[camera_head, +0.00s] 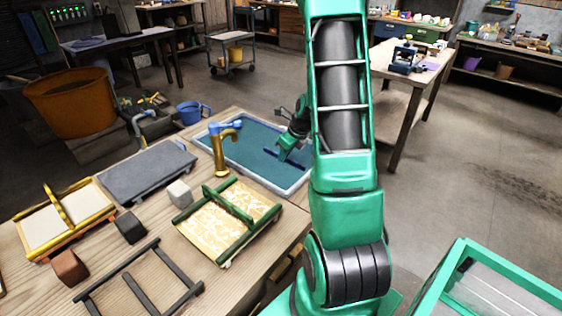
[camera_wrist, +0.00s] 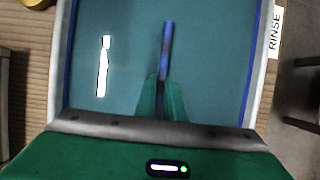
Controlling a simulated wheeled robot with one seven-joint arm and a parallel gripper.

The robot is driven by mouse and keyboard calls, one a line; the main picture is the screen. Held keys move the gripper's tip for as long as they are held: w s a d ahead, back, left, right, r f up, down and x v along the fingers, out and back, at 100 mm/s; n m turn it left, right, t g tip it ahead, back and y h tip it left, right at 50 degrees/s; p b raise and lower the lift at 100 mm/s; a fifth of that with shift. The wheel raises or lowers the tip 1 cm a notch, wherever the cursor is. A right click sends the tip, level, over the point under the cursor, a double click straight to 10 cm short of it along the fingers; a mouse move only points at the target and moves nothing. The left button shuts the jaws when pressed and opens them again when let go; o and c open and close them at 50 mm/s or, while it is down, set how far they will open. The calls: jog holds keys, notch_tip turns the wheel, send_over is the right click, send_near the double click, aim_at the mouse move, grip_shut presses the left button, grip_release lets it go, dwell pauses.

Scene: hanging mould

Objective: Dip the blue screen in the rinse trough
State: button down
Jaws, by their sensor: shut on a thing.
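The rinse trough (camera_head: 216,160) is a pale-rimmed, blue-lined basin of teal water on the wooden bench. In the wrist view the trough (camera_wrist: 252,75) fills most of the picture, with a RINSE label (camera_wrist: 275,32) on its right rim. My gripper (camera_head: 286,150) is over the trough and low near the water. In the wrist view my green fingers (camera_wrist: 161,98) are shut on a narrow blue bar of the blue screen (camera_wrist: 167,42). The blue screen (camera_head: 296,162) shows only as a dark blue bar at the water. The rest of it is hidden or under water.
A brass tap (camera_head: 220,155) stands at the trough's near left rim. A green-framed screen (camera_head: 228,218), a grey slab (camera_head: 147,170), a yellow-handled mould (camera_head: 62,222) and small blocks lie on the bench. A blue mug (camera_head: 191,112) stands beyond.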

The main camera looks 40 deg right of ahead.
aim_at(277, 153)
jog(key=shift+w, duration=0.1)
jog(key=shift+w+a, duration=0.15)
jog(key=shift+w, duration=0.55)
jog(key=shift+w+a, duration=0.1)
jog(key=shift+w, duration=0.6)
jog(key=shift+s, duration=0.1)
jog(key=shift+s+d, duration=0.2)
jog(key=shift+s, duration=1.2)
jog(key=shift+w, duration=0.1)
jog(key=shift+w+a, duration=0.2)
jog(key=shift+w, duration=1.2)
jog(key=shift+s, duration=0.1)
jog(key=shift+s+d, duration=0.15)
jog(key=shift+s, duration=0.55)
jog(key=shift+s+d, duration=0.1)
jog(key=shift+s, duration=0.6)
jog(key=shift+r, duration=0.15)
